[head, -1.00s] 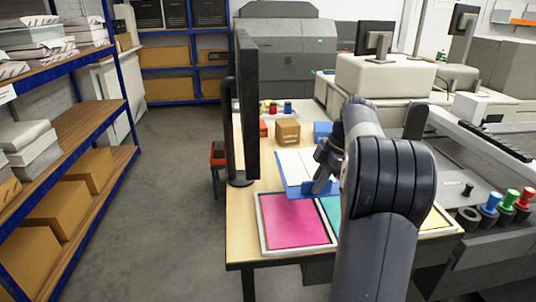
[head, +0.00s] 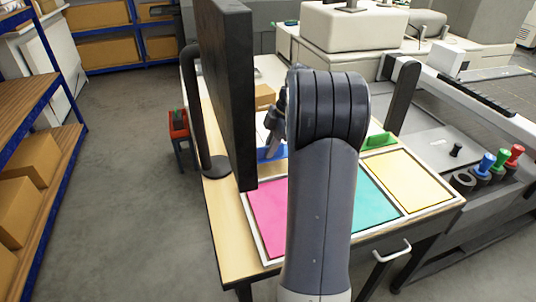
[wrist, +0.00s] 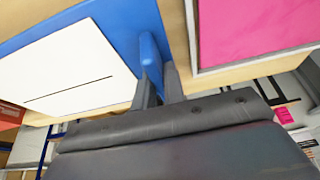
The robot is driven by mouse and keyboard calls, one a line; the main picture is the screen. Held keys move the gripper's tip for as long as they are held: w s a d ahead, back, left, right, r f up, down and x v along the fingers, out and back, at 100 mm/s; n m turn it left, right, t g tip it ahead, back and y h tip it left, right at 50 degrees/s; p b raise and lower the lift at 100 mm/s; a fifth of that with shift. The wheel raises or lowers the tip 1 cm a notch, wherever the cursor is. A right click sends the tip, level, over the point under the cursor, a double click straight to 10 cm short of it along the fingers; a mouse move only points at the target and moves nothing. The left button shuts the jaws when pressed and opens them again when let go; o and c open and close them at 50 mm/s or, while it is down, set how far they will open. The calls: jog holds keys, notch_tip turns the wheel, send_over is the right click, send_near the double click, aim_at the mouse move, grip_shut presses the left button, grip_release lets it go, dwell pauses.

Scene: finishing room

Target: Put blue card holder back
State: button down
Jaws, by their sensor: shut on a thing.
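The blue card holder (wrist: 112,22) fills the upper left of the wrist view. It is a flat blue board with a white card (wrist: 70,68) on it, marked with a dark line, and a raised blue tab at its edge. My gripper (wrist: 160,84) is shut on this tab. In the head view only a small blue part of the holder (head: 272,153) shows beside my gripper (head: 268,146), behind the pink panel. My arm and the monitor hide the rest. I cannot tell whether the holder touches the table.
Pink (head: 268,215), teal (head: 374,205) and yellow (head: 408,180) panels line the table's front. A green holder (head: 379,140) stands behind the yellow one. A black monitor (head: 226,90) rises at the left. A cardboard box (head: 265,96) is farther back. Floor is clear at left.

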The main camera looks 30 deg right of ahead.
jog(key=shift+f+p, duration=0.3)
jog(key=shift+f, duration=1.75)
jog(key=shift+f, duration=0.1)
jog(key=c, duration=1.5)
grip_release()
jog(key=v, duration=1.2)
jog(key=shift+b, duration=0.45)
